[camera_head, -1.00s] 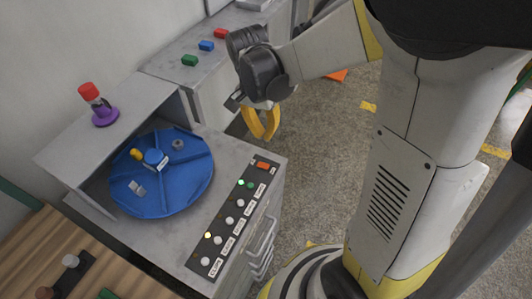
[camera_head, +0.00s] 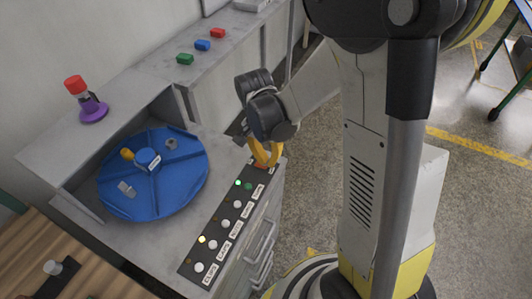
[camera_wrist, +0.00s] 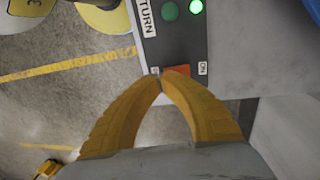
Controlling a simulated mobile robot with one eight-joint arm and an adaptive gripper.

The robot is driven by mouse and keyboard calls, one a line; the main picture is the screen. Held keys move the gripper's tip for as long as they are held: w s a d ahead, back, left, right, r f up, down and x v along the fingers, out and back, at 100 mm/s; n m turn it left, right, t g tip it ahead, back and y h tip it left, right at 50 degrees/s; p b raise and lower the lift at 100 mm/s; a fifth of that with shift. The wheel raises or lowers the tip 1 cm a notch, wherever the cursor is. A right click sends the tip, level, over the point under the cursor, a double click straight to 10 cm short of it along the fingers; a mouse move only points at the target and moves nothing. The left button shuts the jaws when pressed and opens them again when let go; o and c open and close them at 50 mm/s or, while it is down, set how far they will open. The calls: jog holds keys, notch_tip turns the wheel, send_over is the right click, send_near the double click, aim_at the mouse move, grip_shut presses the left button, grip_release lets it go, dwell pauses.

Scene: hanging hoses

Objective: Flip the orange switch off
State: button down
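The orange switch (camera_wrist: 178,70) sits at the end of the dark control panel (camera_head: 213,238), beside an "ON" label (camera_wrist: 202,68). In the wrist view the yellow fingertips of my gripper (camera_wrist: 162,76) meet right at the switch and cover part of it. I cannot tell whether they touch it. In the head view my gripper (camera_head: 267,162) is over the far end of the panel and mostly hides the switch. The gripper is shut with nothing between its fingers. A lit green lamp (camera_wrist: 196,6) and a green button (camera_wrist: 170,11) are close by.
A blue divided turntable (camera_head: 150,190) holding small parts is left of the panel. A purple-based stand with a red top (camera_head: 75,85) is on the grey shelf. Red, blue (camera_head: 203,45) and green blocks lie on the back cabinet. Drawer handles (camera_head: 262,245) project below the panel.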

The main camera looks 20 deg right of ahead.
jog(key=shift+s+f, duration=0.1)
jog(key=shift+f, duration=0.6)
jog(key=shift+s+d+f+t+y+b, duration=0.2)
jog(key=shift+f+t+y+b, duration=0.2)
jog(key=shift+f+b, duration=0.3)
jog(key=shift+r, duration=0.2)
jog(key=shift+w+a, duration=0.1)
jog(key=shift+w, duration=0.05)
jog(key=shift+r, duration=0.1)
jog(key=shift+r+p, duration=0.75)
